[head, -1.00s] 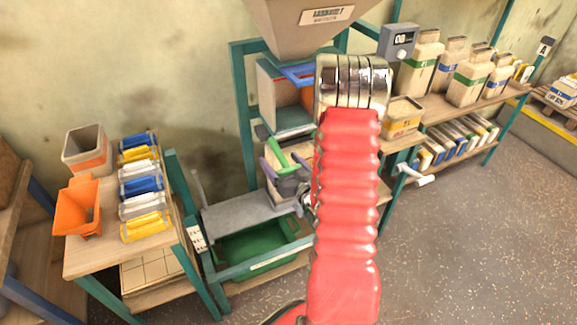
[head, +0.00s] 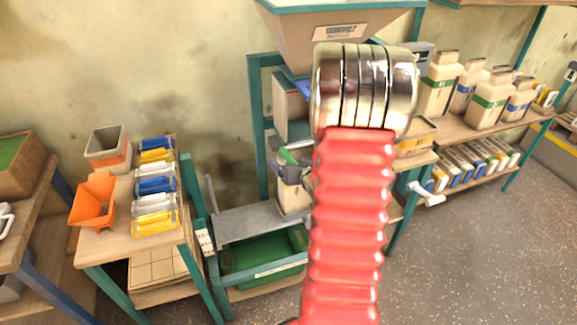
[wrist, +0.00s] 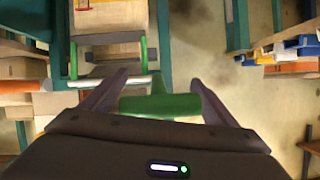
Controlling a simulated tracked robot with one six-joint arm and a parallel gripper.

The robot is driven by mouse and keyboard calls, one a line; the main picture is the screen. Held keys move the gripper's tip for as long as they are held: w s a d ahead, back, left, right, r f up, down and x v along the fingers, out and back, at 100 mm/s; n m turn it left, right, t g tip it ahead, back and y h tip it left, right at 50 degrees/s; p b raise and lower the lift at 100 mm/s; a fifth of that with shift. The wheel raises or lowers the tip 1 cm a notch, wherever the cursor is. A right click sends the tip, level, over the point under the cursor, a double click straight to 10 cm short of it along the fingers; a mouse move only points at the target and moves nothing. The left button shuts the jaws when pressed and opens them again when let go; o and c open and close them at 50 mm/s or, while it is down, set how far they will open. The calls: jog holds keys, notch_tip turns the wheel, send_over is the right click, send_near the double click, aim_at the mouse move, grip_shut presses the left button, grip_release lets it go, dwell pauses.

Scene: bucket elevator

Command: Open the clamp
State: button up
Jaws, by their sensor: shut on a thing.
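A green handle (wrist: 160,104) lies crosswise between the two fingers of my gripper (wrist: 158,98) in the wrist view, and the fingers are shut on it. I take it to be the clamp's handle. Just beyond it, a pale bar (wrist: 110,83) runs across below a beige box-like body (wrist: 108,45) with green side pieces. In the head view the green part (head: 289,157) shows at the beige body (head: 292,196) under the hopper, with my gripper (head: 290,172) at it. My red arm covers the right side of this spot, so the clamp's full shape is hidden.
A hopper (head: 340,30) hangs above on a teal frame (head: 257,110). A grey plate (head: 255,222) and a green bin (head: 255,258) sit below. A left table (head: 110,243) holds an orange funnel (head: 93,200). Bottles (head: 440,85) stand on the right shelf. Floor at right is clear.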

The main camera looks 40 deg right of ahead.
jog(key=shift+d+r, duration=0.35)
jog(key=shift+r, duration=0.5)
jog(key=shift+f, duration=0.15)
dwell(1.1)
jog(key=o, duration=1.2)
jog(key=shift+s, duration=0.1)
jog(key=shift+o, duration=0.8)
jog(key=shift+a, duration=0.2)
